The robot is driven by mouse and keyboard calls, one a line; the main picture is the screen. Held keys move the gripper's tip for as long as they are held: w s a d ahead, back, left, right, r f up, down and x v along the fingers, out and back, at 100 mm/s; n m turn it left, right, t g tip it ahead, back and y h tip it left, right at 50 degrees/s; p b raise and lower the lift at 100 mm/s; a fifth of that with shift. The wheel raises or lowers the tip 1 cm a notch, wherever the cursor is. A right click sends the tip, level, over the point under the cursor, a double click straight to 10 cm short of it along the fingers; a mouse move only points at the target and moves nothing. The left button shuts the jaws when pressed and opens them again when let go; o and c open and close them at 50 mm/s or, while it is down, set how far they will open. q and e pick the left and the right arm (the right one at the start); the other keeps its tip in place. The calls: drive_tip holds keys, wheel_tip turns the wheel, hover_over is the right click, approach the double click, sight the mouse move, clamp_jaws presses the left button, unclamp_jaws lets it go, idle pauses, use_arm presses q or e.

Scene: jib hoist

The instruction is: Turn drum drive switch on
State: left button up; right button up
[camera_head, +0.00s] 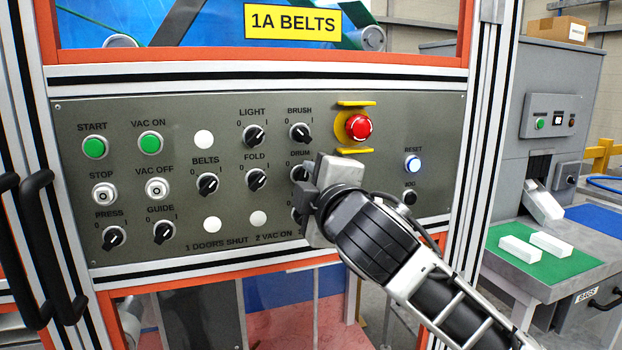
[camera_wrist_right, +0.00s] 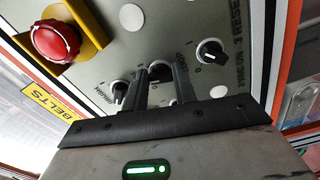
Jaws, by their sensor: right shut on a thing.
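The drum drive switch (camera_head: 297,173) is a black rotary knob under the label DRUM on the grey control panel (camera_head: 380,115). In the head view my right gripper (camera_head: 308,183) covers much of it, so I cannot tell which way its pointer faces. In the right wrist view the drum switch (camera_wrist_right: 160,71) sits between the two dark fingers of my right gripper (camera_wrist_right: 161,88). The fingers are shut on it. My left gripper is not in view.
The BRUSH knob (camera_head: 301,132) is just above and the FOLD knob (camera_head: 257,179) to the left. A red emergency stop (camera_head: 358,126) with yellow guards stands out up right. A lit RESET button (camera_head: 413,164) is further right. Black door handles (camera_head: 40,250) stick out at left.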

drive_tip(key=m, duration=0.2)
drive_tip(key=shift+m+p, duration=0.3)
drive_tip(key=shift+m, duration=0.1)
use_arm(q)
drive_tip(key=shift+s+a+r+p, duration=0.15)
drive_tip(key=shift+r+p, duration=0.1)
drive_tip(key=shift+p, duration=0.2)
use_arm(e)
drive_tip(key=m, duration=0.3)
drive_tip(key=shift+f, duration=0.1)
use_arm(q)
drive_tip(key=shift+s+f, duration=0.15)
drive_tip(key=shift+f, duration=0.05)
use_arm(e)
drive_tip(key=shift+a+m, duration=0.1)
drive_tip(key=shift+m, duration=0.3)
drive_tip(key=o, duration=1)
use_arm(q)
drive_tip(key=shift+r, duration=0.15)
